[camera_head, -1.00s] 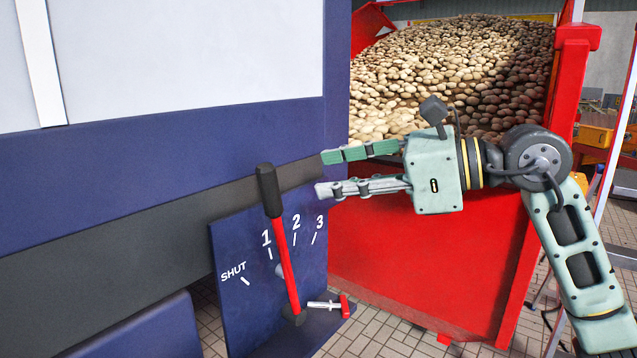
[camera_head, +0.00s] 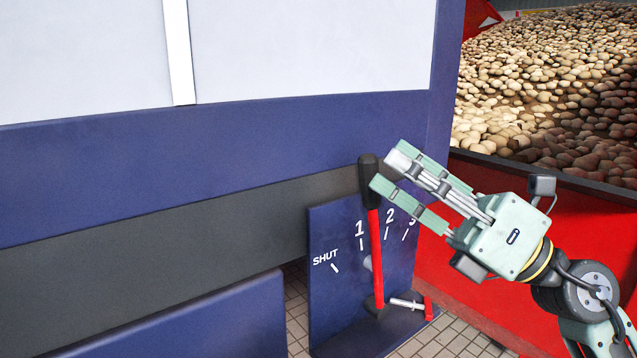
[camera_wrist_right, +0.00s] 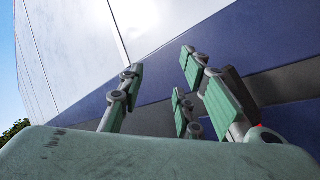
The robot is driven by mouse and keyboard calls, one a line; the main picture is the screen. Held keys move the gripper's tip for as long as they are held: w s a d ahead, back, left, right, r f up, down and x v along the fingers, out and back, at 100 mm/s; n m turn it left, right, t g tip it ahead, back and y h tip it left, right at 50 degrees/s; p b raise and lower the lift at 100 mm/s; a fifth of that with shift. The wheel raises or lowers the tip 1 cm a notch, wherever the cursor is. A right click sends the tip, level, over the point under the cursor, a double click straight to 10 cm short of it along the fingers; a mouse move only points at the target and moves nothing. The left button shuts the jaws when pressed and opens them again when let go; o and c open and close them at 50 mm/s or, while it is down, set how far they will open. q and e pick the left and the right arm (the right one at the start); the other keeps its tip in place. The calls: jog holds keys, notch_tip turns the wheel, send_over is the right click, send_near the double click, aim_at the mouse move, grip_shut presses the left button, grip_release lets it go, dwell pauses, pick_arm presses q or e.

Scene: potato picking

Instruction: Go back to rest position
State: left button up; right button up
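My right gripper (camera_head: 388,170) is in the head view, tilted up to the left, with its fingers spread apart and nothing between them. Its fingertips are close to the black grip of the lever (camera_head: 375,245), a red handle standing nearly upright near mark 1; I cannot tell whether they touch. The lever stands before a blue dial plate (camera_head: 330,290) marked SHUT, 1, 2 and 3, the 3 partly covered by a finger. In the right wrist view my right gripper's fingers (camera_wrist_right: 165,95) are apart too. My left gripper is in neither view.
A large blue and grey machine wall with white panels (camera_head: 300,50) fills the left. A red container (camera_head: 500,270) full of potatoes (camera_head: 550,80) stands at the right. A small pin with a red end (camera_head: 410,304) is at the lever's base. Paved floor shows below.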

jog(key=w+d+f+m+t+h, duration=0.3)
jog(key=d+f+m+t+h, duration=0.55)
jog(key=m, duration=0.75)
jog(key=w+d+f+m+t+h, duration=0.4)
jog(key=f+m+h, duration=0.4)
jog(key=m+h, duration=0.55)
jog(key=s+d+f+m+g+h, duration=0.1)
jog(key=s+d+f+m+g, duration=0.2)
jog(key=f, duration=0.6)
jog(key=s+f+m+g+h, duration=0.15)
jog(key=f+m+g, duration=0.3)
jog(key=f, duration=0.55)
jog(key=s+a+f+m+g+y, duration=0.25)
jog(key=s+f+g, duration=0.35)
jog(key=s+f, duration=0.5)
jog(key=s+a+f+m+g+y, duration=0.1)
jog(key=s+a+f+m+g, duration=0.3)
jog(key=s+f, duration=0.8)
jog(key=s+f+n+g, duration=0.3)
jog(key=f, duration=2)
jog(key=s+d+f, duration=0.1)
jog(key=s+f, duration=0.7)
jog(key=s+d+f+g, duration=0.1)
jog(key=s+d+f, duration=0.1)
jog(key=s+f, duration=0.7)
jog(key=shift+s+d+f, duration=0.25)
jog(key=shift+s+d, duration=0.05)
